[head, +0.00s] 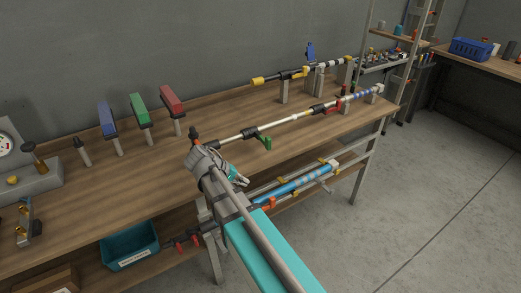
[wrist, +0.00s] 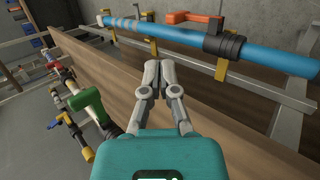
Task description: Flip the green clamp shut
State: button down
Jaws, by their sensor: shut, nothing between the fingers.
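The green clamp (head: 265,142) sits on a white pipe (head: 290,119) along the front of the bench. Its green lever sticks out from a black body toward the bench's front edge. In the wrist view its green lever (wrist: 88,104) shows at the left. My gripper (head: 242,181) is in front of the bench edge, below and left of the clamp in the head view, and apart from it. In the wrist view my gripper (wrist: 161,68) is shut and empty, its fingertips toward the lower blue pipe.
A red clamp (head: 320,108) is farther right on the same pipe. A blue pipe (head: 300,184) with an orange lever (wrist: 192,17) lies below the benchtop. Blue, green and red blocks on posts stand at the back left. A teal bin (head: 130,247) is low left. The floor at right is clear.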

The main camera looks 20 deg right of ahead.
aim_at(266, 141)
jog(key=w+a+r+h+b, duration=0.1)
jog(key=w+a+h+b, duration=0.1)
jog(key=a, duration=0.2)
jog(key=w+a+r+t+h+b, duration=0.1)
jog(key=w+a+r+h+b, duration=0.1)
jog(key=w+a+h, duration=0.1)
jog(key=w+a+r+t+h+b, duration=0.1)
jog(key=w+a+h+b, duration=0.2)
jog(key=a, duration=0.2)
jog(key=shift+a+r, duration=0.25)
jog(key=shift+w+a+r+t+h, duration=0.1)
jog(key=shift+a+r+t+h, duration=0.3)
jog(key=shift+a+h, duration=0.15)
jog(key=shift+d, duration=0.1)
jog(key=w+d, duration=0.1)
jog(key=d, duration=0.6)
jog(key=w+d, duration=0.1)
jog(key=d, duration=0.7)
jog(key=w+d, duration=0.1)
jog(key=d, duration=0.7)
jog(key=shift+w+d, duration=0.25)
jog(key=shift+w, duration=0.1)
jog(key=shift+a, duration=0.15)
jog(key=shift+t, duration=0.3)
